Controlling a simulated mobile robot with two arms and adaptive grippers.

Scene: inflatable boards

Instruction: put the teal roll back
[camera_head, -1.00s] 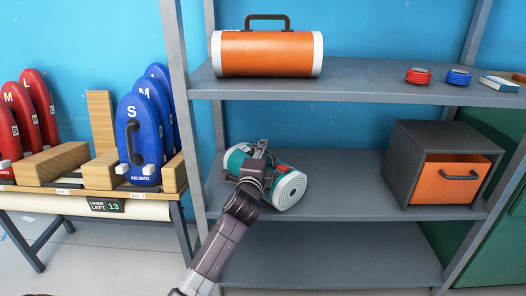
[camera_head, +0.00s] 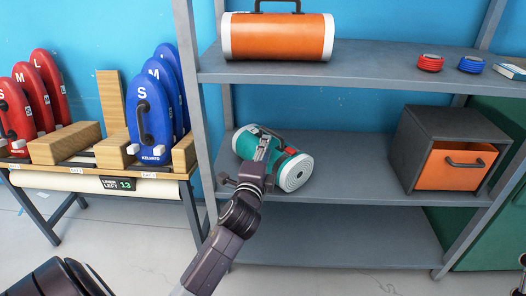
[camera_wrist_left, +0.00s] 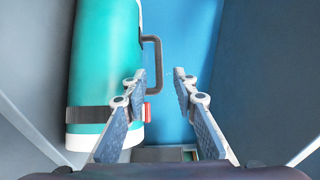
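The teal roll (camera_head: 286,165) has white ends and lies on its side on the middle shelf. Its grey handle shows in the wrist view (camera_wrist_left: 157,66), with a dark strap and a red buckle on the roll (camera_wrist_left: 95,55). My left gripper (camera_head: 262,148) is over the roll in the head view and hides part of its middle. In the wrist view the left gripper (camera_wrist_left: 157,76) has its fingers apart with nothing clamped between them. The roll's body is beside the left finger, and the handle is just beyond the fingertips. A dark sliver at the head view's right edge may be my right gripper.
The grey shelf unit (camera_head: 345,228) has an orange roll (camera_head: 277,38) on top and a grey box with an orange drawer (camera_head: 455,168) at right. Red and blue boards stand on a rack (camera_head: 75,183) at left. The middle shelf is clear between roll and box.

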